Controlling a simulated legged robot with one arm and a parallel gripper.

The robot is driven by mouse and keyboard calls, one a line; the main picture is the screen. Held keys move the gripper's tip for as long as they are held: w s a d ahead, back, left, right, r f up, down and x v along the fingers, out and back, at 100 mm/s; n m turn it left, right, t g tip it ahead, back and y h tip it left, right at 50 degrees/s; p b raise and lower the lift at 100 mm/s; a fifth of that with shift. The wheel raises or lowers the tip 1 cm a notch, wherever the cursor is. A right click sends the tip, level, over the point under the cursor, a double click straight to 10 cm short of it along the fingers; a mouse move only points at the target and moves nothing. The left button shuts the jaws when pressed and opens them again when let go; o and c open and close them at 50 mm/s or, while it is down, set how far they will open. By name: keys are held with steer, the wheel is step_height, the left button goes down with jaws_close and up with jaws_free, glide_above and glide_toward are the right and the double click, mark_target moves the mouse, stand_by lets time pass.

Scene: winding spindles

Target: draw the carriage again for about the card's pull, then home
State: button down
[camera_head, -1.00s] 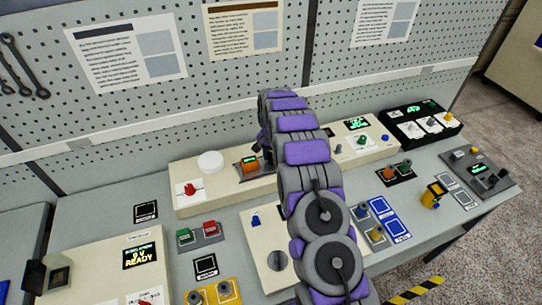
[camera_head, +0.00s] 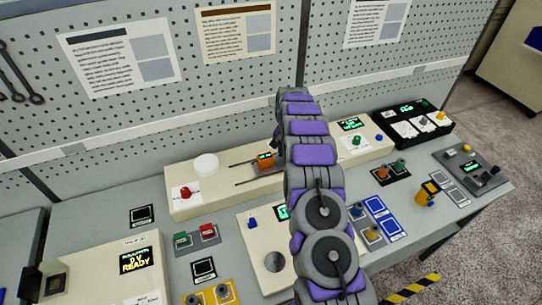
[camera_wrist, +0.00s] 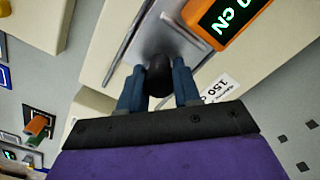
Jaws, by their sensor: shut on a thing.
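The carriage (camera_head: 265,160) is an orange block with a small green readout, on the slotted track of the long cream bench unit (camera_head: 200,202). In the wrist view the carriage's orange readout box (camera_wrist: 222,22) ends in "CN"; its leading digits are cut off. My gripper (camera_wrist: 158,82) is shut on a dark rounded knob (camera_wrist: 160,70) beside the box. A white label (camera_wrist: 218,90) reading "150" lies just past the fingers, partly hidden. In the head view my arm covers the track's right part and the gripper hardly shows.
A white round disc (camera_head: 206,165) and a red knob (camera_head: 185,192) sit left of the track. A green readout (camera_head: 351,124) and knobs are to its right. Green and red blocks stand in front. The pegboard wall with pinned cards rises behind.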

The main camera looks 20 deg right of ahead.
steer(key=d, duration=0.2)
steer(key=shift+w+d, duration=0.15)
steer(key=shift+d, duration=0.2)
steer(key=shift+a, duration=0.2)
steer(key=c, duration=0.8)
jaws_free()
step_height(320, 180, up, 17)
steer(key=shift+r+p, duration=0.2)
steer(key=shift+p, duration=0.1)
